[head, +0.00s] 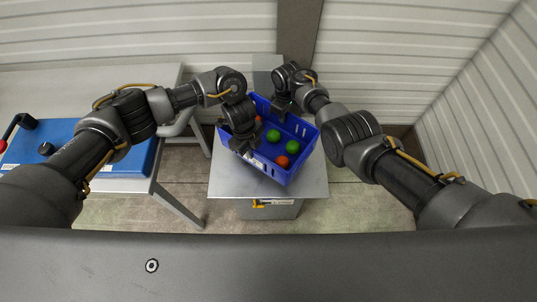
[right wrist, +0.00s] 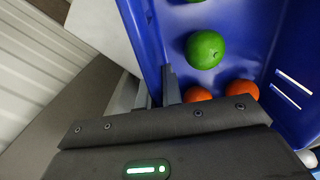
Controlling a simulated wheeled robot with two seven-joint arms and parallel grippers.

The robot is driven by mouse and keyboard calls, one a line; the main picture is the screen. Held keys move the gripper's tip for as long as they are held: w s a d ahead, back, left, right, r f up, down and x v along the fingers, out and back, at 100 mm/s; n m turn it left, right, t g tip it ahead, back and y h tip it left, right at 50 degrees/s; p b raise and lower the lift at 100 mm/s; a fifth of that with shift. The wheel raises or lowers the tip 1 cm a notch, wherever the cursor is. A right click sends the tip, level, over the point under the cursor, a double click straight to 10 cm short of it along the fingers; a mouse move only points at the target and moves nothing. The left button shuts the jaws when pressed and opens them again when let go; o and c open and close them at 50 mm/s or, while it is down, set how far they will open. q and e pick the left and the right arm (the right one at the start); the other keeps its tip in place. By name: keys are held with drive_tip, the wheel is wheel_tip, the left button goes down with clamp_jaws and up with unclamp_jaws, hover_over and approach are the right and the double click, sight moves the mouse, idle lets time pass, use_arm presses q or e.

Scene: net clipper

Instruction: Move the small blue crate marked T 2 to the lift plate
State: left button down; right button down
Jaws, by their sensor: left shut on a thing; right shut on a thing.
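The small blue crate (head: 304,165) holds several green and orange fruits and sits turned at an angle over the grey metal lift plate (head: 225,181). I cannot tell whether its bottom touches the plate. A small pale label shows on its near left side, too small to read. My left gripper (head: 245,150) is shut on the crate's near left wall. My right gripper (head: 283,114) is shut on the far wall. In the right wrist view its fingers (right wrist: 168,88) straddle the crate's blue rim (right wrist: 146,38), with fruit inside.
A grey table (head: 165,110) stands at the left with a larger blue box or lid (head: 130,160) on it. A post (head: 298,30) and pale corrugated walls stand behind. Bare plate shows along the near edge and right of the crate.

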sight(254, 165)
use_arm(q)
drive_tip(key=shift+w+f, duration=0.1)
drive_tip(key=shift+f, duration=0.45)
use_arm(e)
drive_tip(key=shift+w+f, duration=0.1)
drive_tip(key=shift+f, duration=0.5)
use_arm(q)
drive_tip(key=shift+w, duration=0.1)
drive_tip(key=shift+r, duration=0.1)
use_arm(e)
drive_tip(key=shift+r, duration=0.1)
